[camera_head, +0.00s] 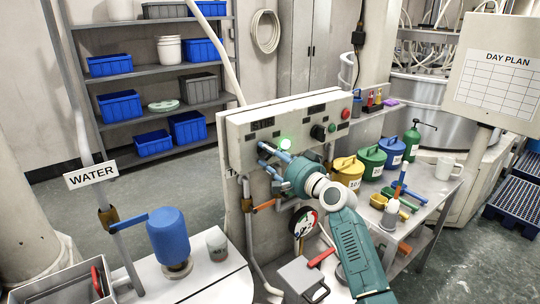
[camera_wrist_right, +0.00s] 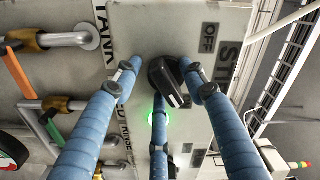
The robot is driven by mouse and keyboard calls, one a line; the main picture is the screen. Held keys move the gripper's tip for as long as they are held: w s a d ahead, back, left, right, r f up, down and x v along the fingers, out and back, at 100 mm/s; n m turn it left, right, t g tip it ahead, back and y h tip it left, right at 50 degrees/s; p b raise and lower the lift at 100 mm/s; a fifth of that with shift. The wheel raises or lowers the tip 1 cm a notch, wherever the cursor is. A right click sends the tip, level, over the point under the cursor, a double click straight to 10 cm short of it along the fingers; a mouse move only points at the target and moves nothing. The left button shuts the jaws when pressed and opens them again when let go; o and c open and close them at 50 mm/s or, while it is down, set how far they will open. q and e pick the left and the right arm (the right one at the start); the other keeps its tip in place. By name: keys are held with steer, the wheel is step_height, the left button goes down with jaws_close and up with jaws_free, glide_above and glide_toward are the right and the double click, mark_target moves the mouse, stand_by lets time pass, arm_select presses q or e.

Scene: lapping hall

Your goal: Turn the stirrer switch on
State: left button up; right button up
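The stirrer switch (camera_wrist_right: 168,82) is a black knob on the grey panel, seen in the right wrist view below an OFF label (camera_wrist_right: 208,38) and beside large, partly hidden lettering starting "STI". Its bar handle is slanted. My right gripper (camera_wrist_right: 160,84) has its blue fingers spread around the knob; it looks open, and I cannot tell whether a finger touches the knob. In the head view, my right gripper (camera_head: 270,160) is at the panel's front face and hides this knob. A green lamp (camera_head: 284,143) glows just above the fingers. My left gripper is not in view.
The control panel (camera_head: 240,131) also carries another black knob (camera_head: 318,131) and a red button (camera_head: 346,114). Pipes with an orange-handled valve (camera_head: 266,205) and a gauge (camera_head: 304,222) sit below. A table (camera_head: 430,190) with coloured cans stands right; a blue bottle (camera_head: 170,238) stands left.

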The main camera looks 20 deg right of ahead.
steer(key=v, duration=1.2)
stand_by(0.3)
